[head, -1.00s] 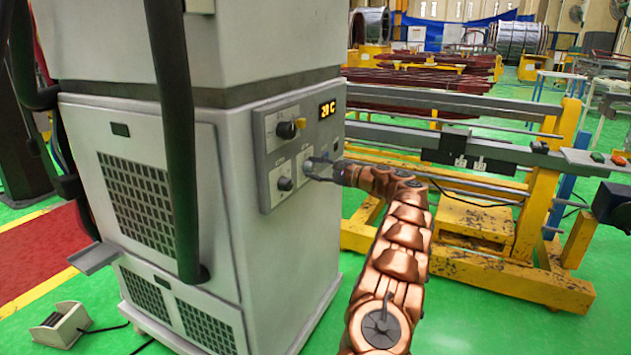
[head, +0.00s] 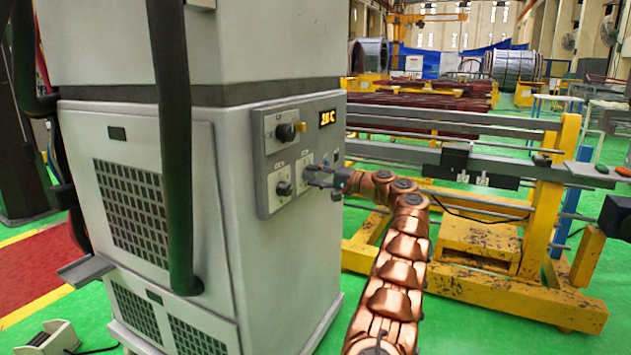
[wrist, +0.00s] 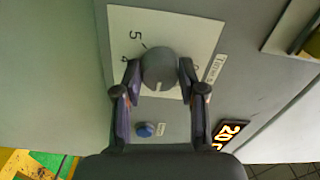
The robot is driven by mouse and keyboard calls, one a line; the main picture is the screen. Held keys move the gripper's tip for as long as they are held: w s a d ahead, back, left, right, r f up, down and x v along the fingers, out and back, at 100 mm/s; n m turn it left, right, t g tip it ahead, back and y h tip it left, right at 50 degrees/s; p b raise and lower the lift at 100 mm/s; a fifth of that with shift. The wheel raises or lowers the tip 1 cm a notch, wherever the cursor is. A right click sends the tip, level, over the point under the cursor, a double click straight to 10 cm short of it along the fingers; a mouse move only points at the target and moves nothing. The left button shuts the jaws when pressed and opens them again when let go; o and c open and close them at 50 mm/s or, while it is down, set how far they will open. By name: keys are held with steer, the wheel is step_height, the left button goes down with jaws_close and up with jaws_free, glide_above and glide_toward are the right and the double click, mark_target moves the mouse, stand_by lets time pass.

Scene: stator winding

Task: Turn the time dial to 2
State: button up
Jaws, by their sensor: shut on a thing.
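The time dial (wrist: 158,66) is a round grey knob on a pale plate in the wrist view. Its white mark points to the bottom of that picture. A 5 shows at upper left of the knob and a 4 to its left; a figure on the right is partly hidden by a finger, and the other numbers are hidden. My gripper (wrist: 160,78) has one fingertip on each side of the knob and is shut on it. In the head view my gripper (head: 318,174) is at the cabinet's control panel, and its fingers largely cover the dial.
The grey cabinet's panel also has an upper black knob (head: 286,131), a lower-left knob (head: 284,188) and an orange display (head: 327,118). A blue button (wrist: 145,130) lies between my fingers in the wrist view. A yellow frame (head: 480,240) stands right of my arm.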

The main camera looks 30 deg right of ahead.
steer(key=shift+f+n, duration=0.15)
steer(key=shift+n, duration=0.15)
steer(key=o, duration=1.1)
steer(key=shift+o, duration=0.2)
steer(key=v, duration=1.2)
